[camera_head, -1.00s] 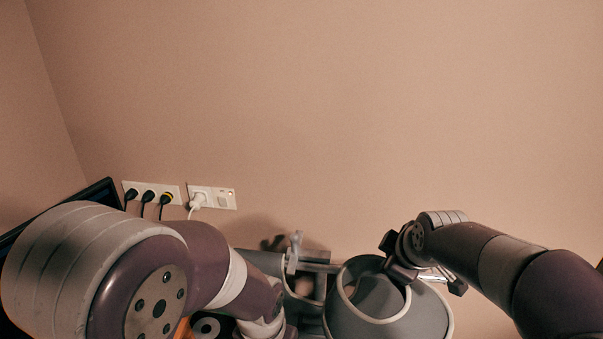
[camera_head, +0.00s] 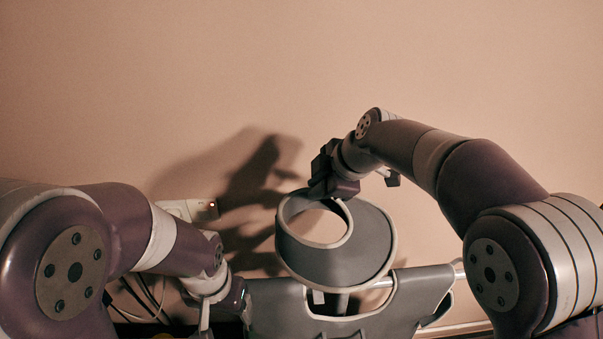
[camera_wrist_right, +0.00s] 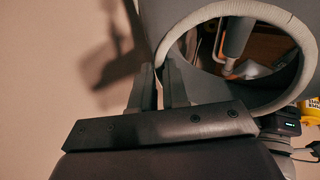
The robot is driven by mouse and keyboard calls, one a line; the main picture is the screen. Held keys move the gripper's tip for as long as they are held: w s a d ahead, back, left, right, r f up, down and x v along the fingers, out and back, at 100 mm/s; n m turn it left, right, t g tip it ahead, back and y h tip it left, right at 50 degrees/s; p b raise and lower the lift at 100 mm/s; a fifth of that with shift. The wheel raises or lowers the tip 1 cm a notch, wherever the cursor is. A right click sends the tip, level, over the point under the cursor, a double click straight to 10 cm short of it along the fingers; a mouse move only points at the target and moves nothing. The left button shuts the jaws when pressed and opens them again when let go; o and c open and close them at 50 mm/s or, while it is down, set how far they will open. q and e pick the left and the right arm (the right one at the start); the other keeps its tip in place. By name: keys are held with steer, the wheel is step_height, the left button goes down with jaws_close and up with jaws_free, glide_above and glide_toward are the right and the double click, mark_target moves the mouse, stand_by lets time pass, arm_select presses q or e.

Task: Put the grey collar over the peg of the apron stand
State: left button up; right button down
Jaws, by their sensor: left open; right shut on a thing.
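The grey collar (camera_head: 368,240), with pale trim around its opening, is held up in the head view, tilted so that its hole shows. My right gripper (camera_head: 334,190) is shut on its upper rim. The collar's pale rim (camera_wrist_right: 288,22) also shows in the right wrist view, beside the fingers (camera_wrist_right: 172,85). The apron stand carries grey aprons (camera_head: 410,300) below the collar. A short grey upright (camera_head: 342,303), probably the peg, shows just under the collar; its top is hidden.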

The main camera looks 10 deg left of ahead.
mark_target(314, 207)
step_height(314, 207, down, 4)
steer(key=shift+d+f+b, duration=0.15)
steer(key=shift+f+b, duration=0.05)
steer(key=shift+b, duration=1)
arm_select(q)
step_height(314, 207, down, 9)
steer(key=b, duration=0.6)
steer(key=shift+s+d+b, duration=0.2)
steer(key=shift+d+b, duration=0.15)
arm_select(e)
step_height(314, 207, down, 7)
steer(key=shift+s+d+f, duration=0.2)
steer(key=shift+d, duration=0.05)
steer(key=c, duration=1.1)
jaws_free()
